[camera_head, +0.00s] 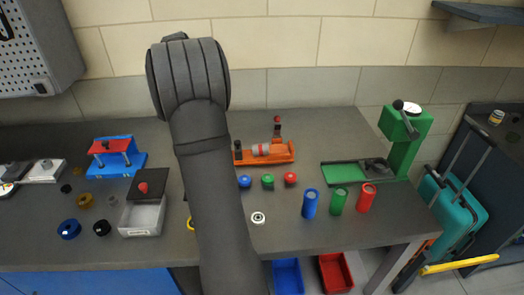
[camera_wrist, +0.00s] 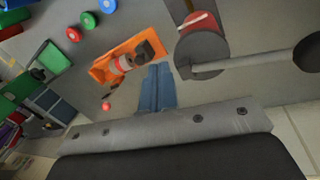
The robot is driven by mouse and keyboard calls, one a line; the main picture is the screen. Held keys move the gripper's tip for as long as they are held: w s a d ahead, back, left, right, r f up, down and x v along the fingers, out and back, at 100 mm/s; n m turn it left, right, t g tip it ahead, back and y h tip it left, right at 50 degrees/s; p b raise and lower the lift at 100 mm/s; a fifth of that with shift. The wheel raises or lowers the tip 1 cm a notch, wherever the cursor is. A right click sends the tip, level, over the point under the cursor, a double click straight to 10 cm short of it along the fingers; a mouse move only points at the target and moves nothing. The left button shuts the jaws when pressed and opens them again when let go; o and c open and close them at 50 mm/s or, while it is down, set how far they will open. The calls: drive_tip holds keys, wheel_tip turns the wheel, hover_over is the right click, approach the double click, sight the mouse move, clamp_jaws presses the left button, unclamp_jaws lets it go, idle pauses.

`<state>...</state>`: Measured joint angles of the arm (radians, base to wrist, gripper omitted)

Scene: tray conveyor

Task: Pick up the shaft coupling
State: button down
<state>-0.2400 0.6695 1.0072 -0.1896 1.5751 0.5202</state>
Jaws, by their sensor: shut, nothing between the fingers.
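An orange fixture (camera_head: 283,154) stands on the bench just right of my arm in the head view. A short pale cylinder with red (camera_head: 261,150) lies in it and looks like the shaft coupling, though I cannot be sure. In the wrist view the orange fixture (camera_wrist: 102,69) is upper left of centre, with the pale and red cylinder (camera_wrist: 123,63) in it. My gripper (camera_wrist: 157,70) is shut and empty, its blue fingers beside the fixture's right end in that view. The head view does not show my gripper; my arm covers part of the bench.
Blue, green and red round pieces (camera_head: 268,181) and upright cylinders (camera_head: 339,201) stand right of my arm. A green press (camera_head: 402,145) is at the right. A blue fixture (camera_head: 128,163) and a grey box (camera_head: 142,219) are at the left. A dark disc with a rod (camera_wrist: 203,49) shows nearby.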

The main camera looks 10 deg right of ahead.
drive_tip(key=c, duration=0.8)
unclamp_jaws()
drive_tip(key=shift+o, duration=0.2)
drive_tip(key=m+t+y, duration=0.2)
drive_tip(key=m+t, duration=0.1)
drive_tip(key=m, duration=1.3)
hover_over(261, 146)
drive_tip(key=s, duration=0.3)
drive_tip(key=w+f, duration=0.1)
drive_tip(key=f, duration=0.4)
drive_tip(key=w+f, duration=0.1)
drive_tip(key=f, duration=0.5)
drive_tip(key=w+f, duration=0.1)
drive_tip(key=f, duration=0.4)
drive_tip(key=shift+d+f, duration=0.1)
drive_tip(key=shift+f, duration=0.05)
